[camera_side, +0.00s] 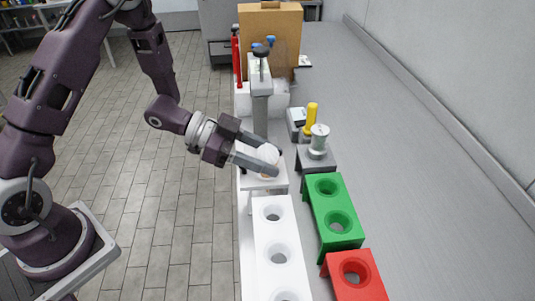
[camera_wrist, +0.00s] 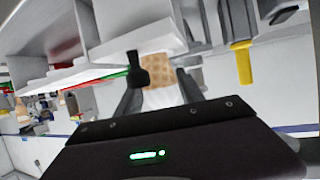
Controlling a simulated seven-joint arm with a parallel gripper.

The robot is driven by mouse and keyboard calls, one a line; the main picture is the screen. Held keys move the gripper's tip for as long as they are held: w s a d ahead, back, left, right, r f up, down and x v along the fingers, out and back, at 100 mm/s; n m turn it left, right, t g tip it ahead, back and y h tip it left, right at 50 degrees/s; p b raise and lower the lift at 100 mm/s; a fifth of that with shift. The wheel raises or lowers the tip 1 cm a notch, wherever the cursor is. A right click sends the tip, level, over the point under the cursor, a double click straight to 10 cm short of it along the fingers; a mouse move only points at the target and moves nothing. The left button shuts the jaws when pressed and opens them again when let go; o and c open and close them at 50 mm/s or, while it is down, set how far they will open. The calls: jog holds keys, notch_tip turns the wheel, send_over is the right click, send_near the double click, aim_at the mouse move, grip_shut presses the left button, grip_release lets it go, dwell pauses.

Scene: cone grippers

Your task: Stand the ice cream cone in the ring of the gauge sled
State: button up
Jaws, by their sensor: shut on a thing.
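My gripper (camera_side: 268,164) is shut on the ice cream cone (camera_side: 268,154), whose pale rounded part shows between the fingers in the side view. In the wrist view the fingers (camera_wrist: 160,95) close around the cone's white part (camera_wrist: 162,98), and a tan waffle surface (camera_wrist: 186,84) shows beyond it. In the side view the gripper is low over a white platform (camera_side: 262,184) at the foot of a grey column gauge (camera_side: 260,95). This platform looks like part of the gauge sled. Its ring is hidden by the gripper, so I cannot tell whether the cone touches it.
A white block with several holes (camera_side: 262,233) stands just in front. A green two-hole block (camera_side: 347,205) and a red holed block (camera_side: 372,280) are to its right. A dark stand with a grey knob (camera_side: 318,152) and a yellow-handled item (camera_side: 311,117) stand behind. The bench's right side is clear.

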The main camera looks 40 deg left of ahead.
jog(key=shift+f, duration=0.3)
jog(key=o, duration=1.1)
jog(key=v, duration=0.7)
